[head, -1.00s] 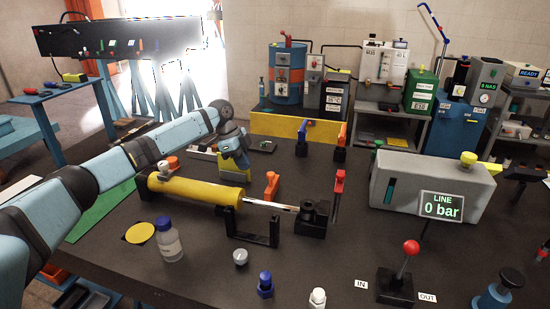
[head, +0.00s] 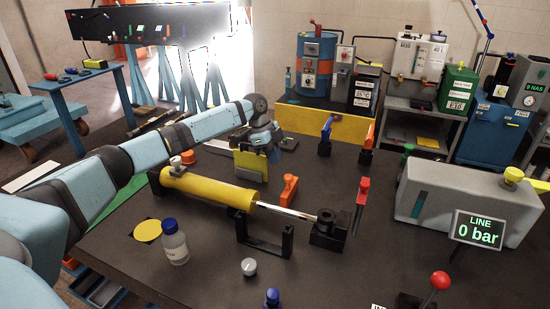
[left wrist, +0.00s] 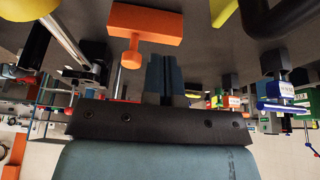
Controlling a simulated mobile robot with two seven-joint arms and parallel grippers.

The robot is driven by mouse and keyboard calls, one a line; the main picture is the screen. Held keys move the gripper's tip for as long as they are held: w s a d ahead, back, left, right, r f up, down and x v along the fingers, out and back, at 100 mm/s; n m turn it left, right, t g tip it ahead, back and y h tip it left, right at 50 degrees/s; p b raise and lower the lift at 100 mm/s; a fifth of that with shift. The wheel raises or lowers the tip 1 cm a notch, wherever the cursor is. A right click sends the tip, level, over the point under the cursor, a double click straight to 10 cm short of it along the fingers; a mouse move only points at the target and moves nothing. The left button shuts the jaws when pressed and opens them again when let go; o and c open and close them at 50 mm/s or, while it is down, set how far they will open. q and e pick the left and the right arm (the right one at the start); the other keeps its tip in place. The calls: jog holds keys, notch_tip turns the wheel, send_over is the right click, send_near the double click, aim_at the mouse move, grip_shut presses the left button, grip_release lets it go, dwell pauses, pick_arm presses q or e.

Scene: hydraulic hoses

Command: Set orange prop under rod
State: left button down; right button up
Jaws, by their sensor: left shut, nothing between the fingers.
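The orange prop (head: 288,190) stands on the dark bench just behind the silver rod (head: 285,211). The rod runs from the yellow cylinder (head: 210,188) to a black end block (head: 328,230). My left gripper (head: 276,153) is over the bench behind the cylinder, above and apart from the prop. In the left wrist view its fingers (left wrist: 166,74) are shut and empty, and the orange prop (left wrist: 143,24) shows close beyond them, slightly left. The rod (left wrist: 83,66) shows at the left there. My right gripper is not in view.
A black U-shaped stand (head: 264,243) is at the rod's front side. A white bottle (head: 174,244) and grey knob (head: 249,267) stand in front. A yellow block (head: 250,165) is by my left gripper. A red-topped post (head: 361,192) stands right of the rod.

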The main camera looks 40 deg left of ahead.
aim_at(290, 186)
pick_arm(q)
jog(key=x, duration=0.7)
jog(key=shift+f, duration=0.2)
jog(key=shift+w+d, duration=0.1)
